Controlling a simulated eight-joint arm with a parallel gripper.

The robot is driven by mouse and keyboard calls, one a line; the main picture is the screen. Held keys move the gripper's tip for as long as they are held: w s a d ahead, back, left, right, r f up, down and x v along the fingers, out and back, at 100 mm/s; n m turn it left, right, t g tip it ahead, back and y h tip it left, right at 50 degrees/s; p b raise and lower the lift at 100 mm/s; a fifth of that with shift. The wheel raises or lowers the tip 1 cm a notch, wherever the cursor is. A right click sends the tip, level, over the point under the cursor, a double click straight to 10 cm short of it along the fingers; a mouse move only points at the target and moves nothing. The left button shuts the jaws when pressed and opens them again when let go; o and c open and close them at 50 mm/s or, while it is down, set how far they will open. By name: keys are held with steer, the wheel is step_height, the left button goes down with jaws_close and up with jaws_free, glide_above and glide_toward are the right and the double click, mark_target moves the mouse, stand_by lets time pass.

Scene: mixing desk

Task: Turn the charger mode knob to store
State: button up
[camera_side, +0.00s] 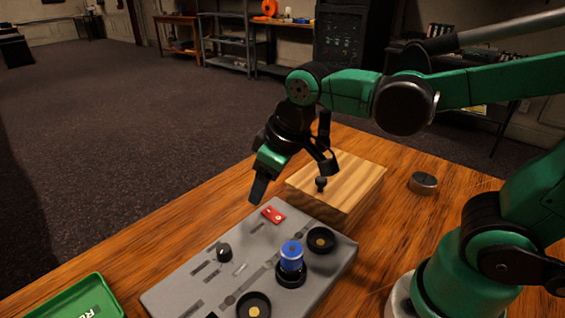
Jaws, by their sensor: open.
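A grey control panel (190,285) lies on the wooden table. It carries a small black knob (223,251), a blue cylindrical part (291,255) on a black round base, and a red switch-like piece (273,214). A wooden block (345,180) stands behind the panel, with another small black knob (321,184) at its top. I cannot tell which knob is the charger mode knob, and no "store" label can be read. My gripper (293,186) is open, above the far end of the panel and the left side of the block. Nothing shows between its fingers.
Black round parts with gold centres sit on the panel, one on the right (321,239) and one near the front (254,306). A green tray (75,300) lies at the lower left. A round metal piece (423,183) sits right of the block. The table between tray and panel is clear.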

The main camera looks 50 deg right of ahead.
mark_target(224, 248)
steer(key=a+f+n+g, duration=0.1)
steer(key=a, duration=0.1)
steer(key=w+a+f+n+g, duration=0.1)
steer(key=a+n, duration=0.1)
steer(key=a, duration=0.1)
steer(key=w+a+f+n+g, duration=0.1)
steer(key=a, duration=0.1)
steer(key=shift+w+a+f+n+g+h, duration=0.15)
steer(key=shift+a+f+n+g+h, duration=0.15)
steer(key=shift+a+f+h, duration=0.1)
steer(key=shift+a+f, duration=0.15)
steer(key=shift+f, duration=0.05)
steer(key=shift+w+f, duration=0.1)
steer(key=shift+f, duration=2.7)
jaws_close()
